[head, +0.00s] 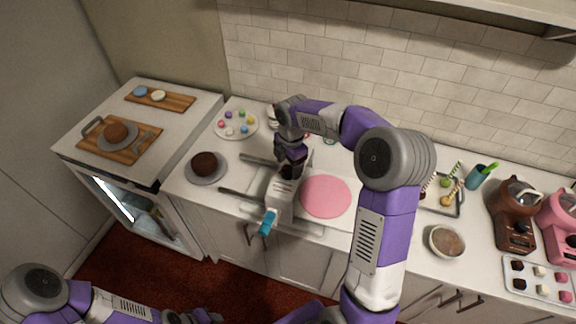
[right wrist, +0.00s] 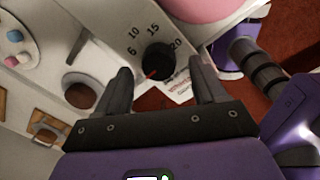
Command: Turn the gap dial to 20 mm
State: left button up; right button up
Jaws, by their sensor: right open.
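The gap dial (right wrist: 158,62) is a round black knob on a white panel in the right wrist view. The numbers 6, 10, 15 and 20 curve around its far side. Its red mark shows at its lower left, on the side of the 6 and away from the 20. My right gripper (right wrist: 163,85) is open, with one finger on each side of the dial; I cannot tell whether they touch it. In the head view my right gripper (head: 292,166) is over the white machine (head: 280,203) and hides the dial. My left arm shows at the bottom left, its gripper out of view.
The machine has a teal handle (head: 268,222) at its front. A pink disc (head: 325,196) lies right of it. A brown cake (head: 204,164) on a plate stands left. A bowl (head: 447,241) and a brown mixer (head: 514,215) stand right.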

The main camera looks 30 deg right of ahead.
jog(key=shift+f, duration=0.85)
jog(key=shift+w, duration=0.1)
jog(key=c, duration=1.1)
jog(key=shift+o, duration=0.2)
